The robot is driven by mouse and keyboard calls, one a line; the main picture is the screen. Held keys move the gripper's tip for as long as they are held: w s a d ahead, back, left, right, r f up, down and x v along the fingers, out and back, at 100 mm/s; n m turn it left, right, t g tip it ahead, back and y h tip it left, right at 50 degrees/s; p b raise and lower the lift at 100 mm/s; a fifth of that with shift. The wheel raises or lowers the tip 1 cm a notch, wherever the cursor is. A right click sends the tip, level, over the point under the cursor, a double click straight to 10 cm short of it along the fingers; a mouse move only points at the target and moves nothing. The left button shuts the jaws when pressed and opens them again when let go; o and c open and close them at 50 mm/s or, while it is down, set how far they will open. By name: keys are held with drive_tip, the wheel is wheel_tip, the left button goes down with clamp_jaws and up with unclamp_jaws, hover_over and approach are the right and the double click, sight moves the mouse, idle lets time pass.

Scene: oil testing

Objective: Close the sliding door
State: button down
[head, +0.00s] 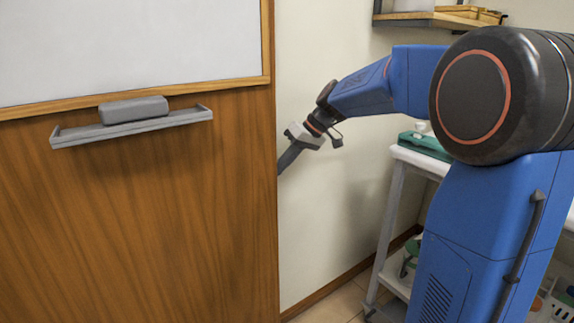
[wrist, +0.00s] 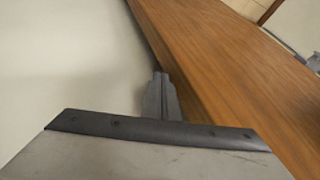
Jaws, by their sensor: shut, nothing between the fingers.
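The sliding door (head: 180,225) is a brown wooden panel filling the left half of the head view. Its right edge stands upright in front of a pale wall. My gripper (head: 281,170) points down and left at this edge, about mid-height in the picture, with its fingertips partly hidden by the door. In the wrist view, the fingers (wrist: 160,80) are closed together and empty, right beside the door's wooden edge (wrist: 225,65). I cannot tell whether they touch it.
A whiteboard (head: 120,45) and a grey tray with an eraser (head: 134,109) are on the door. A white cart (head: 393,205) with a green case (head: 425,145) stands behind my arm. A wooden shelf (head: 440,17) is on the wall (head: 330,200) above.

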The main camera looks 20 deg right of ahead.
sight(120, 215)
drive_tip(key=shift+a, duration=0.1)
idle(0.3)
drive_tip(key=s+a, duration=0.4)
drive_tip(key=a, duration=0.9)
drive_tip(key=s+a, duration=0.5)
drive_tip(key=a, duration=0.9)
drive_tip(key=s+a, duration=0.4)
drive_tip(key=a, duration=1)
drive_tip(key=shift+s+a, duration=0.1)
drive_tip(key=shift+s, duration=0.15)
